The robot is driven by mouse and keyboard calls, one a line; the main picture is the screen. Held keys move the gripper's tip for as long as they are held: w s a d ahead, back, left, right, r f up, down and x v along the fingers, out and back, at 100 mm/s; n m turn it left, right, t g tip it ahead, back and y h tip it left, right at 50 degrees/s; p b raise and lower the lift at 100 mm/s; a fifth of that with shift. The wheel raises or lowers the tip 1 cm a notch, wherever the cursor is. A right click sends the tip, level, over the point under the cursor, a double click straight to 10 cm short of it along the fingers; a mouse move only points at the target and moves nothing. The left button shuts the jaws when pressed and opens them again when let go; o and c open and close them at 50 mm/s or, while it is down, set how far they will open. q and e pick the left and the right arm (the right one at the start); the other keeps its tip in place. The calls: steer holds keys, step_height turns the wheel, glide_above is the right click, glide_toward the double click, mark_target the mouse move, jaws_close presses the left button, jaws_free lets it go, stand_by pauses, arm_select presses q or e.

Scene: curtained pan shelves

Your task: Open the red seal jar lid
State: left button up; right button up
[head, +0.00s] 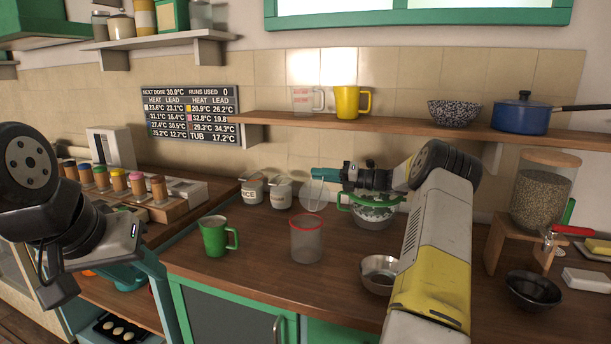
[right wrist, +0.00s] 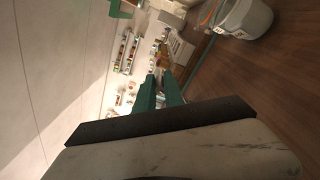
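The red seal jar (head: 306,244), clear with a red ring around its rim, stands upright on the wooden counter. A clear round disc (head: 311,198), apparently its lid, stands steeply tilted above and behind the rim; whether it is hinged to the jar I cannot tell. My right gripper (head: 320,174), with teal fingers, is at the disc's upper edge. In the right wrist view its fingers (right wrist: 160,75) show a narrow gap with nothing clearly held; contact with the disc is unclear. My left gripper (head: 58,285) is low at the far left, away from the jar, its fingers partly hidden.
A green mug (head: 217,237) stands left of the jar, a metal bowl (head: 379,272) to its right. Two small labelled pots (head: 281,193) and a patterned green-handled pot (head: 372,212) stand behind. A shelf (head: 400,126) with mugs and a blue pan (head: 521,115) runs above.

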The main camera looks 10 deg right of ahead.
steer(key=o, duration=0.3)
steer(key=shift+d, duration=0.1)
steer(key=v, duration=0.7)
steer(key=shift+s+d, duration=0.2)
steer(key=shift+d, duration=0.05)
